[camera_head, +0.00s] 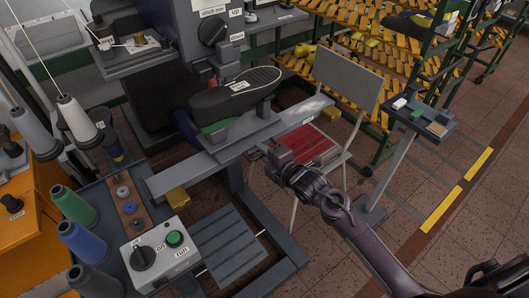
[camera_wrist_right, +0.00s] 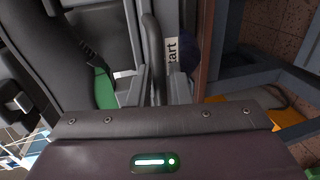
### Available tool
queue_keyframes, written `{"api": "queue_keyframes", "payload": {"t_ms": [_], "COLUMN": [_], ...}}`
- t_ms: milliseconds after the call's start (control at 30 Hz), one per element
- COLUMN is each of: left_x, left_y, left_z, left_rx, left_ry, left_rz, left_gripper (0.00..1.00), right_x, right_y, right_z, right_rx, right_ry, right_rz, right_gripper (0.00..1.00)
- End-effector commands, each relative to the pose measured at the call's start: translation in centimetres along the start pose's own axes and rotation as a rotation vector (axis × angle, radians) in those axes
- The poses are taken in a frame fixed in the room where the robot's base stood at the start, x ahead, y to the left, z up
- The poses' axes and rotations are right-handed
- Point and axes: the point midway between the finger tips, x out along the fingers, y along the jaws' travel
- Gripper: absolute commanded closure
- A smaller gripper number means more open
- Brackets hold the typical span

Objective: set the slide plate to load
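The grey slide plate (camera_head: 225,136) sits on a long grey rail (camera_head: 170,181) and carries a dark upturned shoe (camera_head: 235,95) with a green part under it. My right gripper (camera_head: 270,153) is at the front edge of the slide plate, on the right half of the rail. In the right wrist view a dark upright bar (camera_wrist_right: 151,40) fills the gap between the fingers of my right gripper (camera_wrist_right: 160,88), which look shut on it. A white label reading "tart" (camera_wrist_right: 172,52), partly hidden, shows behind. I cannot read any load mark. My left gripper is not in view.
A control box (camera_head: 160,255) with a knob and green button stands at lower left, beside thread cones (camera_head: 75,205). A chair with a red seat (camera_head: 305,146) is just behind my right gripper.

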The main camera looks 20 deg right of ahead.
Motion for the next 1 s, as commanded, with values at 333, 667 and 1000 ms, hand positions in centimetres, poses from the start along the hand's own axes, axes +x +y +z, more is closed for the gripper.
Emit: {"api": "queue_keyframes", "payload": {"t_ms": [333,667,1000], "left_x": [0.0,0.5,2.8], "left_y": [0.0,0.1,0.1], "left_z": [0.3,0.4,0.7], "left_rx": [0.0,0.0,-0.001], "left_ry": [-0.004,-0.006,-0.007], "left_rz": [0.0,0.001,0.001], "left_gripper": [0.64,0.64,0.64], "right_x": [0.0,0.0,0.1], "right_y": [0.0,-0.2,-0.3], "right_z": [0.0,1.7,9.4], "right_rx": [0.0,-0.004,-0.007], "right_ry": [0.0,-0.002,-0.008], "right_rz": [-0.001,-0.002,0.001], "right_gripper": [1.0,1.0,1.0]}}
